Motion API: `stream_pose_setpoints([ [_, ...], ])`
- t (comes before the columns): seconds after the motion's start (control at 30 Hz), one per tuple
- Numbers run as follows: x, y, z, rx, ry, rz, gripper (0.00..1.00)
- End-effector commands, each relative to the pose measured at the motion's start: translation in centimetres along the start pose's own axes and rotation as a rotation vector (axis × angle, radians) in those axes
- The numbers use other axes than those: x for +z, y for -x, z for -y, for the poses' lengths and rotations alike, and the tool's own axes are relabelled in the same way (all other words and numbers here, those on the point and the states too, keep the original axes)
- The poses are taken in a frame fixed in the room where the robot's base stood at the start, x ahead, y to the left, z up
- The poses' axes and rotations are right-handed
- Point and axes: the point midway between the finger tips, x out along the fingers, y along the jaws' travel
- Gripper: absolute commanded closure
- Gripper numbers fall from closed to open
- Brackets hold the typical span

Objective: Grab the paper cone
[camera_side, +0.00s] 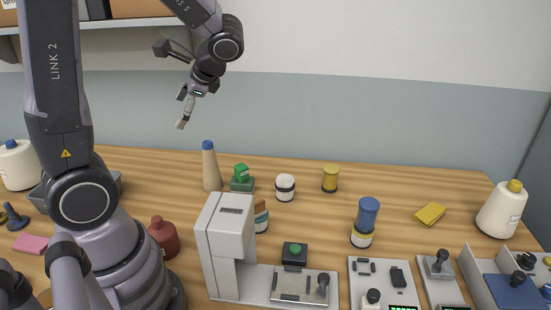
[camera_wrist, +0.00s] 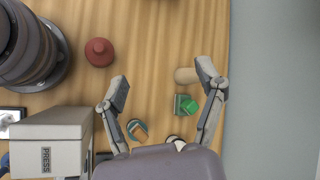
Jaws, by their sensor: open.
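The paper cone (camera_side: 211,170) is tan with a blue tip and stands upright on the wooden table in the side view. In the wrist view the tan cone (camera_wrist: 184,76) lies close to the right finger, which seems to cover its tip. My gripper (camera_side: 184,118) is up in the air, well above the table and above and a little left of the cone.
A green piece on a green base (camera_side: 242,180) stands just right of the cone. A red bottle (camera_side: 163,238) is front left. A white-and-black spool (camera_side: 285,187) stands further right.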

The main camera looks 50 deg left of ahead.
Motion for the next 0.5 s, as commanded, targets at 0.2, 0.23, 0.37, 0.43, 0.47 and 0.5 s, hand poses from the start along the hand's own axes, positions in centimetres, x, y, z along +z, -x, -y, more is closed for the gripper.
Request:
stream_pose_setpoints([
  [0.2, -5.2, -5.6, 3.9, -0.239, -0.308, 0.324, 0.31],
  [0.23, -6.1, -6.5, 4.3, -0.274, -0.354, 0.359, 0.31],
  [0.37, -10.1, -10.3, 5.2, -0.422, -0.556, 0.488, 0.31],
  [0.43, -12.2, -12.4, 5.3, -0.497, -0.66, 0.536, 0.31],
  [0.47, -13.1, -13.3, 5.1, -0.525, -0.701, 0.551, 0.31],
  [0.5, -14.2, -14.4, 4.9, -0.562, -0.753, 0.568, 0.31],
])
